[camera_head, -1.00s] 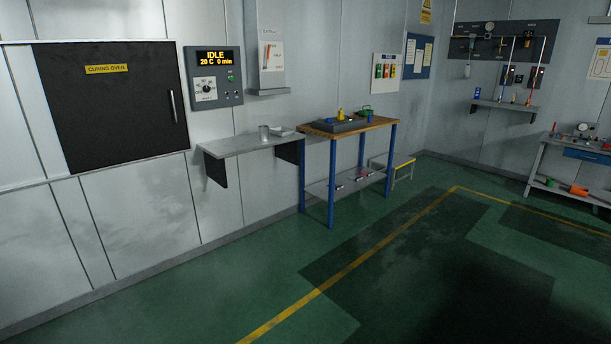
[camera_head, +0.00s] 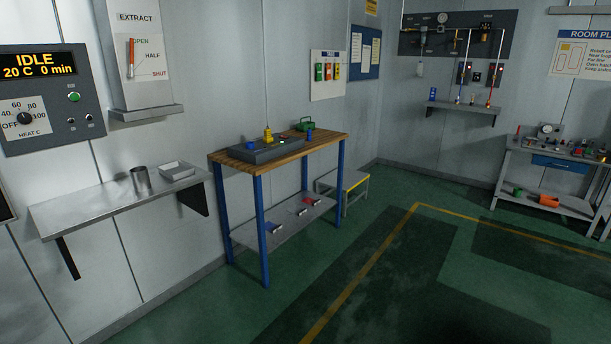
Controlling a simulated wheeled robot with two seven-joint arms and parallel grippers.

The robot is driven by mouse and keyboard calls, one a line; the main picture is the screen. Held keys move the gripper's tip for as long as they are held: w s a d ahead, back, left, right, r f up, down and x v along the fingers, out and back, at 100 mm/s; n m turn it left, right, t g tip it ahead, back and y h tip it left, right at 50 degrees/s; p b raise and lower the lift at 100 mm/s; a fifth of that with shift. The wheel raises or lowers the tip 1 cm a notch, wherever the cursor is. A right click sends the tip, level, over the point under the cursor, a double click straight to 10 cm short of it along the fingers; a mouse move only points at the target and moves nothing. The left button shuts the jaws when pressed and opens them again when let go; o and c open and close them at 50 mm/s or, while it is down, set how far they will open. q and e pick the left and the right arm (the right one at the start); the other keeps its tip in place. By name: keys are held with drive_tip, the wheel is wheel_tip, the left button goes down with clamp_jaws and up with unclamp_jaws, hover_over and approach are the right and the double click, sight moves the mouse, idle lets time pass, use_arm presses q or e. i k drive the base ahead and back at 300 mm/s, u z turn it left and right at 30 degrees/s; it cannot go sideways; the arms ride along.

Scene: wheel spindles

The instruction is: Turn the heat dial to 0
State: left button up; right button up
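The heat dial (camera_head: 24,118) is a dark round knob on a white plate marked OFF, 40, 60, 80, 100 and HEAT C. It sits on the grey control panel (camera_head: 55,137) at the far left of the head view. The knob's pointer is too small to read surely. The panel's display (camera_head: 38,65) reads IDLE, 20 C, 0 min. A green button (camera_head: 74,97) and two small switches are right of the dial. Neither of my grippers is in view.
A metal wall shelf (camera_head: 95,208) with a cup (camera_head: 140,181) and a tray (camera_head: 177,171) juts out below the panel. An EXTRACT lever panel (camera_head: 143,60) is to its right. A wooden-topped bench (camera_head: 325,142) stands further right. The green floor in front is clear.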

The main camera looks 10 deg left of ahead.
sight(24, 117)
drive_tip(key=u, duration=0.3)
drive_tip(key=i, duration=2.05)
drive_tip(key=u, duration=1.2)
drive_tip(key=i, duration=1.3)
drive_tip(key=u, duration=0.6)
